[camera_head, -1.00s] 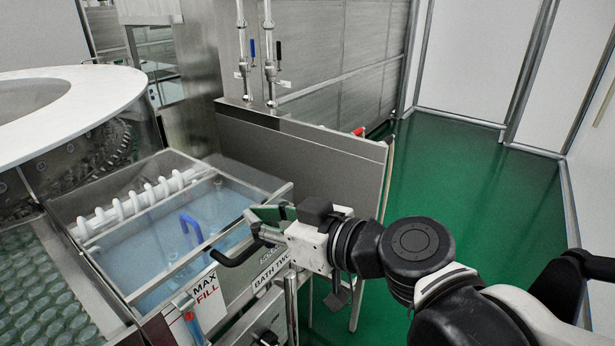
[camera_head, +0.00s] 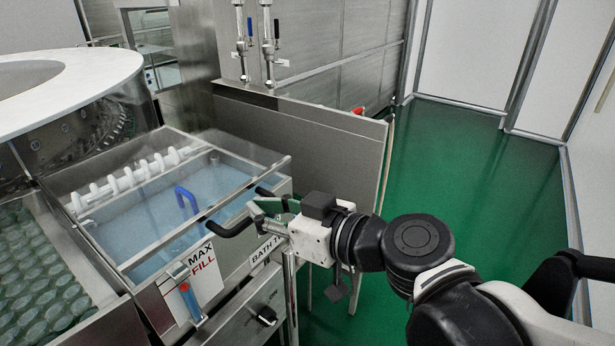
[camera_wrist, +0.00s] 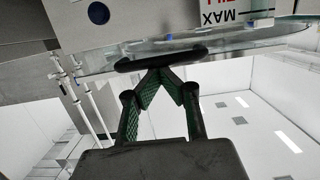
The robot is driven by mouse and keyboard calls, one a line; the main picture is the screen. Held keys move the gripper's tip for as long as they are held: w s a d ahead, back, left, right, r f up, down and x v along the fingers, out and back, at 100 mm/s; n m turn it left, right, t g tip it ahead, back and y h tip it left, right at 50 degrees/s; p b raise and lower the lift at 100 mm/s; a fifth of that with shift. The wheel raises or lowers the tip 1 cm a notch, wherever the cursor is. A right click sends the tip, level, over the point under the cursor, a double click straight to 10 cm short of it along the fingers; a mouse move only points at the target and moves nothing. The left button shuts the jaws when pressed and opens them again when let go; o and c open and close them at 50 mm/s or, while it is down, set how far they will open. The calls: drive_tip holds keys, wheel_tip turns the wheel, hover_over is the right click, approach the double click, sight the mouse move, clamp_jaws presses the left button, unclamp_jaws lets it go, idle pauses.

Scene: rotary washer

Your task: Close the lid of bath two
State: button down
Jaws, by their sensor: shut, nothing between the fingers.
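Bath two is a steel tank of bluish water (camera_head: 150,222) at left centre of the head view, its label (camera_head: 264,250) partly hidden by my gripper. A clear lid with a metal front bar (camera_head: 205,213) appears to lie across it, roughly level; I cannot tell whether it is fully down. A black handle (camera_head: 228,229) sits at its front, and shows as a dark bar in the wrist view (camera_wrist: 170,60). My gripper (camera_head: 256,207) is shut and empty at the handle's right end. In the wrist view its fingertips (camera_wrist: 163,74) meet just below the handle; contact is unclear.
A "MAX FILL" sign (camera_head: 201,266) is on the tank front, with a control knob (camera_head: 267,316) below right. A steel panel (camera_head: 310,150) stands behind my gripper. A round white-topped machine (camera_head: 115,75) is at the left. Green floor (camera_head: 450,165) lies clear at right.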

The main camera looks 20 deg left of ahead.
drive_tip(key=shift+s+d+f, duration=0.2)
drive_tip(key=shift+s+f, duration=0.05)
drive_tip(key=shift+f, duration=0.2)
drive_tip(key=shift+s+d+f, duration=0.15)
drive_tip(key=shift+s+f, duration=0.05)
drive_tip(key=shift+f, duration=0.25)
wheel_tip(320, 180, up, 6)
drive_tip(key=p, duration=0.6)
drive_tip(key=w+d+f+m+t+h+b, duration=0.1)
drive_tip(key=d+f+m+h, duration=0.1)
drive_tip(key=d+f, duration=0.35)
drive_tip(key=d+f+m+h+b, duration=0.1)
drive_tip(key=d+f+m+h, duration=0.15)
drive_tip(key=d, duration=0.65)
drive_tip(key=w+d+f+m+t+h, duration=0.1)
drive_tip(key=d+m+h, duration=0.9)
drive_tip(key=d, duration=1.5)
drive_tip(key=shift+w+d+f+t+h, duration=0.3)
drive_tip(key=shift+f+t+h, duration=0.1)
drive_tip(key=shift+f, duration=0.3)
